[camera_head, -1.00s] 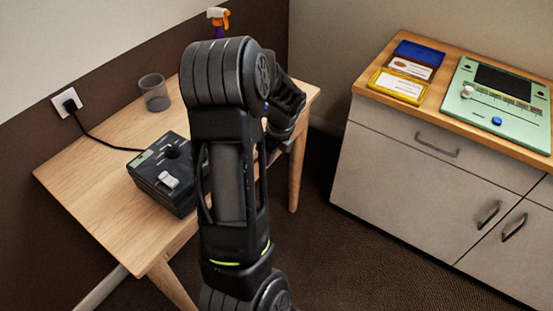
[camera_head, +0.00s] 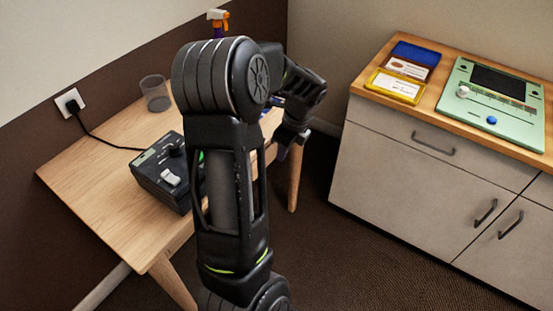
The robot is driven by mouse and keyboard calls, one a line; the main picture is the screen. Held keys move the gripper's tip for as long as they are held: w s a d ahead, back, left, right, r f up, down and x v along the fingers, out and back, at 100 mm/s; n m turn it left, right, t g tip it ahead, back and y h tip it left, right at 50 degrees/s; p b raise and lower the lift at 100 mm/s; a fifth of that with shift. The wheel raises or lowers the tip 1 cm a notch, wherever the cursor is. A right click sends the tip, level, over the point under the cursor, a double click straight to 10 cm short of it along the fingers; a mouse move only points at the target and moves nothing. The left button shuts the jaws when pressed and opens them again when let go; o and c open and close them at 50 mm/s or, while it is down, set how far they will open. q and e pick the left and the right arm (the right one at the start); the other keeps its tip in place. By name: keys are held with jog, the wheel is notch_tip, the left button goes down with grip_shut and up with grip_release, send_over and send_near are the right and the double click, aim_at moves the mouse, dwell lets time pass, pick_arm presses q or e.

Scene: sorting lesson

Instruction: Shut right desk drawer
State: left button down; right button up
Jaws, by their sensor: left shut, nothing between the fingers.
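The wooden desk (camera_head: 100,172) stands at the left against the wall. No drawer of the desk can be made out; my left arm covers the right part of the desk. My left gripper (camera_head: 282,152) points down beside the desk's right edge, partly behind my own arm. It is shut with nothing in it. Whether it touches the desk cannot be told. My right gripper is not in view.
A black box with a switch (camera_head: 160,175), a clear cup (camera_head: 155,93) and a spray bottle (camera_head: 217,22) are on the desk. A grey cabinet (camera_head: 390,165) with a closed drawer and doors stands right. Dark floor (camera_head: 330,240) lies clear between.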

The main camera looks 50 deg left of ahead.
pick_arm(q)
jog(key=v, duration=0.5)
jog(key=shift+f, duration=0.1)
jog(key=w+d+f+m+g+y+b, duration=0.1)
jog(key=w+d+f+m+g+y, duration=0.15)
jog(key=d+f, duration=0.45)
jog(key=w+d+f+m+g+y+b, duration=0.1)
jog(key=d+f+m+g+y+b, duration=0.15)
jog(key=f, duration=0.85)
jog(key=w+a+r+n+y, duration=0.2)
jog(key=r+n+y, duration=0.3)
jog(key=y, duration=0.4)
jog(key=shift+w+a+r, duration=0.3)
jog(key=shift+w+r, duration=0.15)
jog(key=shift+w, duration=0.45)
